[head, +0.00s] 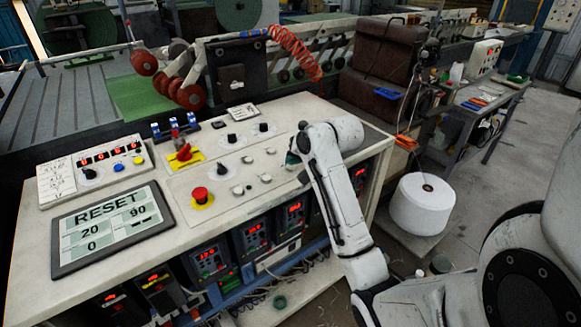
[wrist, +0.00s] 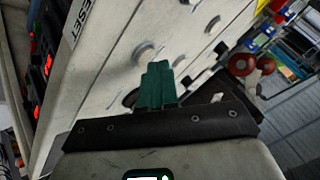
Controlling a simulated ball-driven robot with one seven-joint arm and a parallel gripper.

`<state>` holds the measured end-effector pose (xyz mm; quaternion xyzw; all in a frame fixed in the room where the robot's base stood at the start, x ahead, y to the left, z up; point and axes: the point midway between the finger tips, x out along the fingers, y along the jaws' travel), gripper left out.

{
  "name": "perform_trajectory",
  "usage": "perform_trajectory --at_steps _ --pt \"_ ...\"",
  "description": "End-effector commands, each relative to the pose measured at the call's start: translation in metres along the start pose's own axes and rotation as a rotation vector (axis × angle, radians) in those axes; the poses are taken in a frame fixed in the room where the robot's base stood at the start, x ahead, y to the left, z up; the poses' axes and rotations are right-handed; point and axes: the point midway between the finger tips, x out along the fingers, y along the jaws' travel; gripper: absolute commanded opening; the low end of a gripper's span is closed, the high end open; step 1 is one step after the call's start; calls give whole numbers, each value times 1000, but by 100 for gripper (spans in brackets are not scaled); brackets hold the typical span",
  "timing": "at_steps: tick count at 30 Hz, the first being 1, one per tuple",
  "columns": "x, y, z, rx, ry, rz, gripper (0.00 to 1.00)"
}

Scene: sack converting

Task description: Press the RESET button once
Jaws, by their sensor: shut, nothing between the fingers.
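The word RESET shows in large letters on a dark-framed display panel (head: 113,228) lying on the left of the white console top. The panel's edge with the same lettering also shows in the wrist view (wrist: 82,25). I cannot tell which button is the RESET button, as small labels are unreadable. Small pale round buttons (head: 265,178) lie on the console's middle panel, left of my gripper. My gripper (head: 291,161) is shut and empty above the console's right part. In the wrist view its green fingers (wrist: 157,72) are together, with a pale round button (wrist: 143,50) just beyond their tips.
A red mushroom button (head: 201,195) on a yellow base and a red switch (head: 184,152) stand on the console (head: 330,125). Black knobs (head: 232,138) stand near the back. A button box (head: 97,167) is at left. A white roll (head: 422,203) is on the right.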

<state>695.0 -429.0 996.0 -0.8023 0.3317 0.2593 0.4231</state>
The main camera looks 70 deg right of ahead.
Motion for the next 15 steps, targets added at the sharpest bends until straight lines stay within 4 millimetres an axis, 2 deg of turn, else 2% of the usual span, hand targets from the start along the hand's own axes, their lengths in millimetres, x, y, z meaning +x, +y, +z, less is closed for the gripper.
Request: perform_trajectory --at_steps 15 --pt "4 3 4 0 -2 0 0"
